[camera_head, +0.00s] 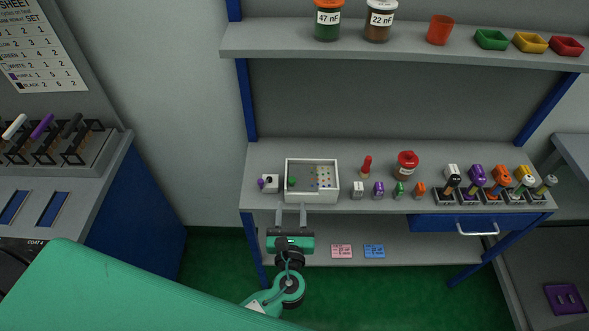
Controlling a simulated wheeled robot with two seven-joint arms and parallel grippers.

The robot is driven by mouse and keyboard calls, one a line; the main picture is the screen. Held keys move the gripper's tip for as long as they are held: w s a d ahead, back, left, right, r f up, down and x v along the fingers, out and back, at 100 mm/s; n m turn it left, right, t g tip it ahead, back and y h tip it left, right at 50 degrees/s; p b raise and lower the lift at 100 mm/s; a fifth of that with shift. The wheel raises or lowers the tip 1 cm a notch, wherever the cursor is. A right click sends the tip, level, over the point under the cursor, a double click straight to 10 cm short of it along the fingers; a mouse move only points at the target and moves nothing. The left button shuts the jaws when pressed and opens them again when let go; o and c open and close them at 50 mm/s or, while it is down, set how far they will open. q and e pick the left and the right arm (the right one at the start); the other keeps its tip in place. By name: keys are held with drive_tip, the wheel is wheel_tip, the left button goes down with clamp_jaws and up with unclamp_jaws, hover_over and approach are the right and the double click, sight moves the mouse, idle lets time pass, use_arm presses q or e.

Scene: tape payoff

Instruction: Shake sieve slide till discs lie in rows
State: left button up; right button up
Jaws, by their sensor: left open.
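The sieve slide (337,193) looks like a shallow white-rimmed tray on the bench shelf. Small coloured discs lie inside it, mostly toward its right half, with a green round piece near its left side. The discs are too small to tell whether they form rows. My left gripper (291,208) is open at the tray's front edge, its two fingers pointing at the front wall near the left corner. I cannot tell whether the fingers touch the wall. My right gripper does not show.
Small coloured blocks, a red stamp-like piece (367,165) and a red-lidded jar (405,165) stand to the right. Several coloured-top holders (478,175) fill the right end. A blue drawer (460,223) hangs below.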

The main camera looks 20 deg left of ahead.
sight(292, 182)
use_arm(q)
drive_tip(key=p+x, duration=0.2)
drive_tip(key=x, duration=1)
drive_tip(key=shift+w, duration=0.15)
clamp_jaws()
